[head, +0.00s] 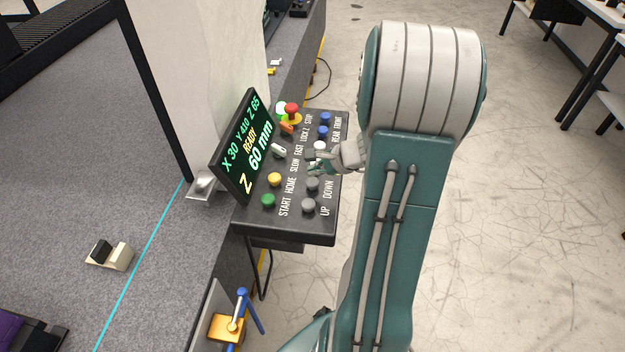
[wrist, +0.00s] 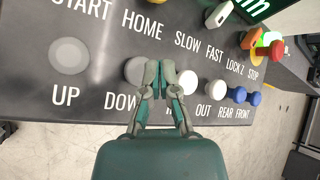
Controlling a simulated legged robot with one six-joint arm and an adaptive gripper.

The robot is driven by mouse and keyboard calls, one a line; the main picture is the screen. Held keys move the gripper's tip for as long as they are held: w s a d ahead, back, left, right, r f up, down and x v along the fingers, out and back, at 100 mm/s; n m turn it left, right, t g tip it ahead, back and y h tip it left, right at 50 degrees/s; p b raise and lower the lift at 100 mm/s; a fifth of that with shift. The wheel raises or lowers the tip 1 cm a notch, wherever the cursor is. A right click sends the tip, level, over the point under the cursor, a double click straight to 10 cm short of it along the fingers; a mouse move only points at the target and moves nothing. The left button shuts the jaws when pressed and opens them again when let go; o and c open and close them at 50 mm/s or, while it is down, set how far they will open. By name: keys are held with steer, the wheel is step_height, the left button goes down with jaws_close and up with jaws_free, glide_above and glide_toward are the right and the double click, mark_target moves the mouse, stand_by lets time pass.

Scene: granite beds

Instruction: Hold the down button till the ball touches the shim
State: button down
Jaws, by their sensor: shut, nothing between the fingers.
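The grey DOWN button (head: 312,184) sits on the black control panel (head: 285,222). In the wrist view the DOWN button (wrist: 135,70) is just left of my fingertips, which cover part of its right edge. My gripper (wrist: 158,70) is shut and empty, over the panel between DOWN and a white button (wrist: 187,80). I cannot tell whether it touches the panel. In the head view my gripper (head: 314,162) is near the panel's right side. The display (head: 245,147) reads READY, Z 60 mm. I cannot make out the ball or the shim.
The grey UP button (wrist: 69,56) is left of DOWN in the wrist view. Blue buttons (head: 323,132), a red-topped stop control (head: 292,108) and a small lever (head: 278,150) are close by. A small block (head: 110,255) lies on the granite bed (head: 60,200).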

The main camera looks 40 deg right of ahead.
mark_target(314, 181)
steer(key=shift+r, duration=2.2)
steer(key=shift+a, duration=0.1)
